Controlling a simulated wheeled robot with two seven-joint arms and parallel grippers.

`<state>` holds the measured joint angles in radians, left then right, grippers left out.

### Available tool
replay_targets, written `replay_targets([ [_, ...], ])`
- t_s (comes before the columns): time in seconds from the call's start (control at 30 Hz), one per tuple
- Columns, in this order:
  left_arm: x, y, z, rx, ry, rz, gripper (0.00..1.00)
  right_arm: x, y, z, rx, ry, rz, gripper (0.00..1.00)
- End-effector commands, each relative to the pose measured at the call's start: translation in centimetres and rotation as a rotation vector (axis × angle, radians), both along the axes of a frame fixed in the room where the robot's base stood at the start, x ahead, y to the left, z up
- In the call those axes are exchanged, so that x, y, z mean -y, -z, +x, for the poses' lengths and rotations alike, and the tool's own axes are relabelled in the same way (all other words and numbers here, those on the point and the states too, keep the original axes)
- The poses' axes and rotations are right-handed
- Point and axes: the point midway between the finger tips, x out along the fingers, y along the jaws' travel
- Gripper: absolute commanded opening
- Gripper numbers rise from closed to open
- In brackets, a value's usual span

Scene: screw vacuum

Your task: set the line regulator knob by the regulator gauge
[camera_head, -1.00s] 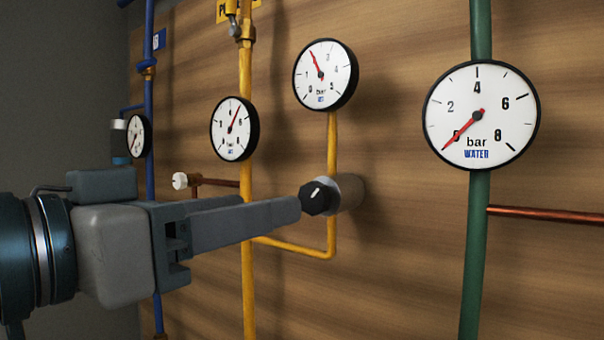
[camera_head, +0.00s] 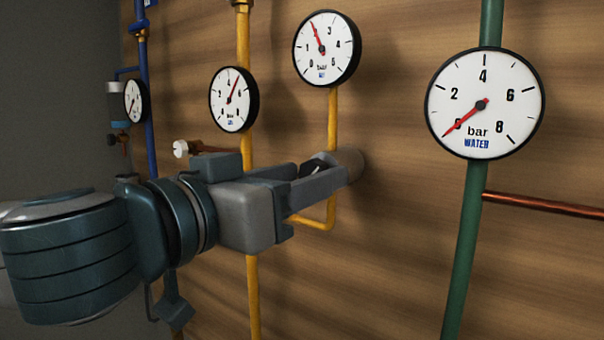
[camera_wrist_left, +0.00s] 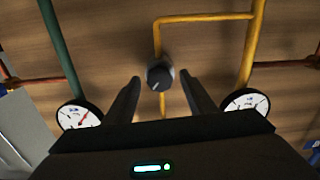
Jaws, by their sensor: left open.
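The black regulator knob (camera_head: 316,168) with a white mark sits on a grey cylindrical body (camera_head: 349,164) on the yellow pipe; fingers partly hide it in the head view. In the left wrist view the knob (camera_wrist_left: 159,77) is between the two fingertips, with a visible gap on each side. My left gripper (camera_head: 328,174) is open around the knob. The regulator gauge (camera_head: 326,48) is above the knob on the same yellow pipe; its red needle points up and left, to about 2 bar. My right gripper is not in view.
A second gauge (camera_head: 233,99) is on the left yellow pipe (camera_head: 244,40). A WATER gauge (camera_head: 484,103) is on the green pipe (camera_head: 467,240) at right, with a copper pipe (camera_head: 540,205) beside it. A small gauge (camera_head: 134,101) is by the blue pipe. The lower right panel is bare.

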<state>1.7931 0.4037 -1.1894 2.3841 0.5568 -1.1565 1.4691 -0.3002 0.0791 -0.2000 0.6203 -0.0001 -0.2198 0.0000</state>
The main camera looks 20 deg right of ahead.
Motion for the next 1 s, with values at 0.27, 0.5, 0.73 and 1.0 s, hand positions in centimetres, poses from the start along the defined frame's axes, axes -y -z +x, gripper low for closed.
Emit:
replay_targets([
  [0.27,0.0,0.0,0.0,0.0,0.0,0.0,0.09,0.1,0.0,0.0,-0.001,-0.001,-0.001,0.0],
  [0.5,0.0,0.0,0.0,0.01,-0.001,0.007,0.09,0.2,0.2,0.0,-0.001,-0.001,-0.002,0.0],
  [0.73,0.0,0.2,0.0,0.064,0.0,0.049,0.09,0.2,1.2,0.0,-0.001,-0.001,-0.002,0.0],
  [1.0,0.0,0.4,-0.1,0.205,-0.001,0.158,0.09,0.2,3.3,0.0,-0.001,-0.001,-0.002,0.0],
])
